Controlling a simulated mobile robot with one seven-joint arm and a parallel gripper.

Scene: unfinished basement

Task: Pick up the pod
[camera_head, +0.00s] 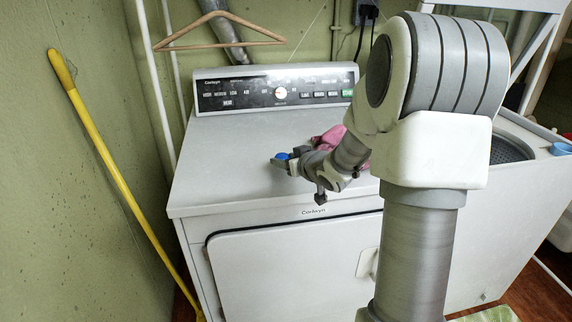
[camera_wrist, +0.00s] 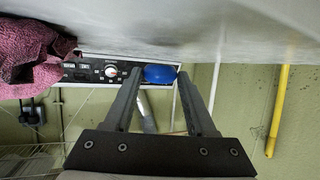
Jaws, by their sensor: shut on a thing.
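In the wrist view the blue pod (camera_wrist: 160,74) sits between the tips of my two dark fingers. My gripper (camera_head: 284,160) is shut on the pod, with its fingers held apart by the pod's width. It also shows in the wrist view (camera_wrist: 160,76). The fingers partly hide the pod in the head view. I cannot tell whether the pod still touches the dryer top.
A crumpled pink cloth (camera_head: 331,137) lies on the dryer behind my wrist, partly hidden. The control panel (camera_head: 275,90) rises at the back. A yellow pole (camera_head: 110,160) leans on the left wall, and a wooden hanger (camera_head: 218,32) hangs behind. The dryer top's left part is clear.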

